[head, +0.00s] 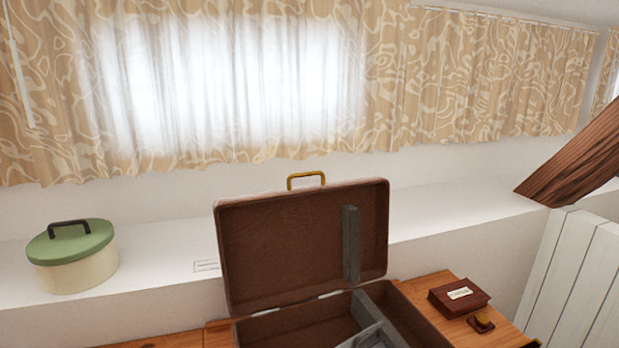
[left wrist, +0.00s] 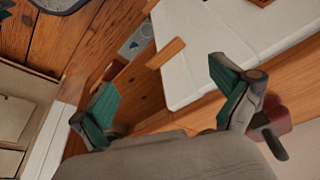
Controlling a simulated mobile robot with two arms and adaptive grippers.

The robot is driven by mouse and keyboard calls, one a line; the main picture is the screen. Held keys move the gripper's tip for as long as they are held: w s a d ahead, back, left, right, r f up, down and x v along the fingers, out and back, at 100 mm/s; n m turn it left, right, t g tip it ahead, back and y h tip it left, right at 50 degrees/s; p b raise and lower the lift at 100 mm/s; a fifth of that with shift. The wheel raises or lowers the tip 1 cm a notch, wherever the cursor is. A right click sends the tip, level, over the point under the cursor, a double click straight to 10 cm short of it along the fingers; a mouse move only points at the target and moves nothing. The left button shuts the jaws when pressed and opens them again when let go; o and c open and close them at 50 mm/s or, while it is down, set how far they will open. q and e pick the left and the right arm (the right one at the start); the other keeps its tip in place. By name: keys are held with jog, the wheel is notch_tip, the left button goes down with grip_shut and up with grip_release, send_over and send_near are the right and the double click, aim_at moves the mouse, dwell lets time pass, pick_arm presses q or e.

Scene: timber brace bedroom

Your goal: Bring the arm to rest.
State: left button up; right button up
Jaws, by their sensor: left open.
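My left gripper (left wrist: 166,88) shows in the left wrist view with its two teal-padded fingers spread wide apart. Nothing is held between them. Beyond the fingers are wooden boards and a white, panelled surface (left wrist: 215,40) with a wooden edge. A dark red thing with a dark handle-like part lies partly hidden behind the right finger. Neither gripper shows in the head view, and my right gripper is in no view.
An open brown case (head: 300,245) with a raised lid stands on a wooden surface (head: 435,288). A dark red box (head: 458,297) lies to its right. A green-lidded round box (head: 72,255) sits on the white ledge (head: 165,245). A slanted timber brace (head: 575,160) and white radiator (head: 575,275) are at right.

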pick_arm(q)
notch_tip(320, 180, down, 27)
jog(key=s+g, duration=0.1)
jog(key=s, duration=0.2)
jog(key=s+a+f+g, duration=0.1)
jog(key=s+a+f, duration=0.2)
jog(key=s+f, duration=1.1)
jog(key=shift+s, duration=0.6)
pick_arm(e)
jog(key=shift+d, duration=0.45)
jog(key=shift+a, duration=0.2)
pick_arm(q)
jog(key=shift+r, duration=0.1)
